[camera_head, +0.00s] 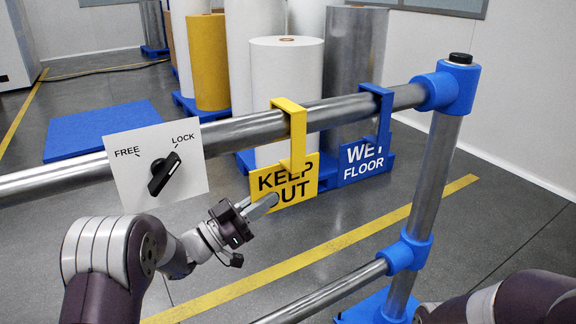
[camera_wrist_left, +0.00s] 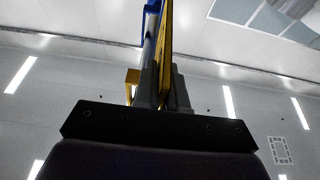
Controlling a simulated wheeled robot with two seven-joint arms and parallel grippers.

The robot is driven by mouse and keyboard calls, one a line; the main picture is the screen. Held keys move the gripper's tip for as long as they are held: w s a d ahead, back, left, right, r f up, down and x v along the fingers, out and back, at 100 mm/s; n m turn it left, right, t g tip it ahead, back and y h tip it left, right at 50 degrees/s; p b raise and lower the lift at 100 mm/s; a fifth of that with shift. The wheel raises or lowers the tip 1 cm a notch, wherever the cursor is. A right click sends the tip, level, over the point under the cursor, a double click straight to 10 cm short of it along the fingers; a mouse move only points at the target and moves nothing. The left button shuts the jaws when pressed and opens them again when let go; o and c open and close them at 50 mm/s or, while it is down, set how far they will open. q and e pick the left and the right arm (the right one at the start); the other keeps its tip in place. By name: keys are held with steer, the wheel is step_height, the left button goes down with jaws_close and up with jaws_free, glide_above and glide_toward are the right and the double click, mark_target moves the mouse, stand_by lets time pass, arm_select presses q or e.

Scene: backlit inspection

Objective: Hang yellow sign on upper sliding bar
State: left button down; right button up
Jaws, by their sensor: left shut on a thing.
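The yellow KEEP OUT sign (camera_head: 292,176) has its yellow hook over the upper sliding bar (camera_head: 345,108), and its panel is below the bar. I cannot tell whether the hook bears on the bar. My left gripper (camera_head: 262,204) is shut on the panel's lower left edge. In the left wrist view, the left gripper's fingers (camera_wrist_left: 165,88) close on the yellow sign (camera_wrist_left: 166,35), seen edge-on, with the bar (camera_wrist_left: 150,48) beside it. My right gripper is out of view; only part of that arm shows at lower right.
A blue WET FLOOR sign (camera_head: 365,160) hangs on the bar just right of the yellow one. A white FREE/LOCK plate (camera_head: 190,185) with a black knob is at left. A blue-jointed post (camera_head: 433,175) holds the bar's right end. A lower rail (camera_head: 335,290) runs below.

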mark_target(262, 179)
arm_select(q)
steer(key=shift+r+p, duration=1.6)
steer(key=shift+r, duration=0.95)
steer(key=shift+s, duration=0.1)
steer(key=s+d, duration=0.5)
steer(key=s, duration=0.3)
steer(key=shift+d+f, duration=0.3)
steer(key=shift+f, duration=0.05)
